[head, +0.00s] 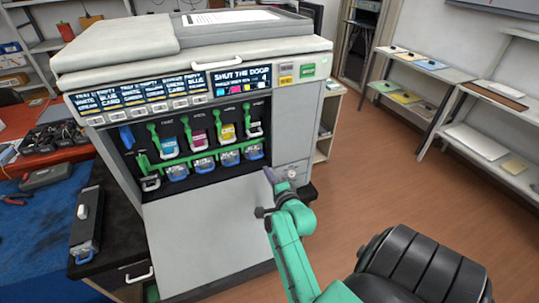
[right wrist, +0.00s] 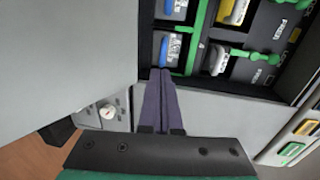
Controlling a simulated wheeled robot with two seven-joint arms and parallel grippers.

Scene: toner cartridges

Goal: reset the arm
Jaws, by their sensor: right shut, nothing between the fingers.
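My right gripper (head: 270,177) is at the right edge of the printer's open bay, with its green arm coming up from the lower right. In the right wrist view its two purple fingers (right wrist: 160,100) are together and empty, their tips near a blue-handled bottle slot. The printer (head: 290,130) has its front door (head: 205,235) hanging open. Inside are several toner cartridges, such as a blue one (head: 170,146), a magenta one (head: 199,139) and a yellow one (head: 228,131), with green levers. The screen (head: 240,78) reads "SHUT THE DOOR". My left gripper is not in view.
A black bench (head: 110,238) at left holds a dark cartridge-like unit (head: 87,226). A red table (head: 60,150) with tools stands behind it. Shelves (head: 470,105) stand at the right. The wooden floor (head: 400,185) between is clear.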

